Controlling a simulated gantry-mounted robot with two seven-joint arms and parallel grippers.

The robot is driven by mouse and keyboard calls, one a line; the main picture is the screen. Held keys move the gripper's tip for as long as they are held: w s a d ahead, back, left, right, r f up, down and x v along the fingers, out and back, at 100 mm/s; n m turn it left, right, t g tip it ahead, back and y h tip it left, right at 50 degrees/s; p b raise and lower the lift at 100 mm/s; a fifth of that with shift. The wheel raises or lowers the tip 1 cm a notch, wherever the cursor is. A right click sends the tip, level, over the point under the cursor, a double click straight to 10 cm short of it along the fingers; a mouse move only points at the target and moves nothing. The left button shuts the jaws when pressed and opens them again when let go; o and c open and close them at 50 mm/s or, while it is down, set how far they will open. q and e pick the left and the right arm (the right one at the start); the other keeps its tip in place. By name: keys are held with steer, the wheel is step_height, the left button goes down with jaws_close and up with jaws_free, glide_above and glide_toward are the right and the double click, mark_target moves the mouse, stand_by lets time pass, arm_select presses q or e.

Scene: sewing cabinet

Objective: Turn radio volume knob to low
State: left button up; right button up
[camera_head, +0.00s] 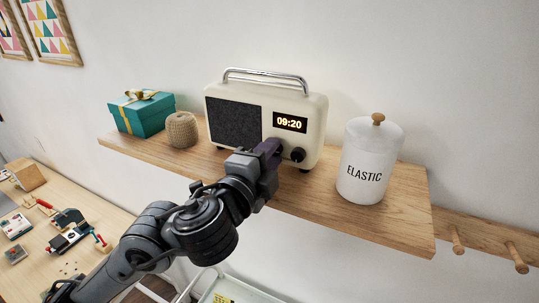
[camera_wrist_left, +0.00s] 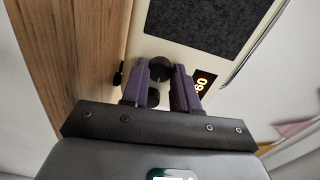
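The cream radio (camera_head: 313,115) stands on a wooden shelf, with a dark speaker, a lit 09:20 display (camera_head: 290,122) and two black knobs below it. The right knob (camera_head: 297,154) is clear in the head view; the left one is mostly hidden by my left gripper (camera_head: 270,150). In the left wrist view, the left knob (camera_wrist_left: 160,68) sits between the tips of my gripper's purple fingers (camera_wrist_left: 161,68), which are apart. Whether they touch it, I cannot tell. The other knob shows partly between the fingers, lower down. My right gripper is not in view.
A white ELASTIC canister (camera_head: 369,165) stands right of the radio. A twine ball (camera_head: 182,130) and a teal gift box (camera_head: 140,112) are to its left. The wooden shelf (camera_head: 400,220) is bare at its front right. Pegs (camera_head: 515,258) stick out below.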

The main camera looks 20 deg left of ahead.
arm_select(q)
steer(key=shift+o, duration=0.8)
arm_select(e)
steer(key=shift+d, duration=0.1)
arm_select(q)
steer(key=shift+s, duration=0.1)
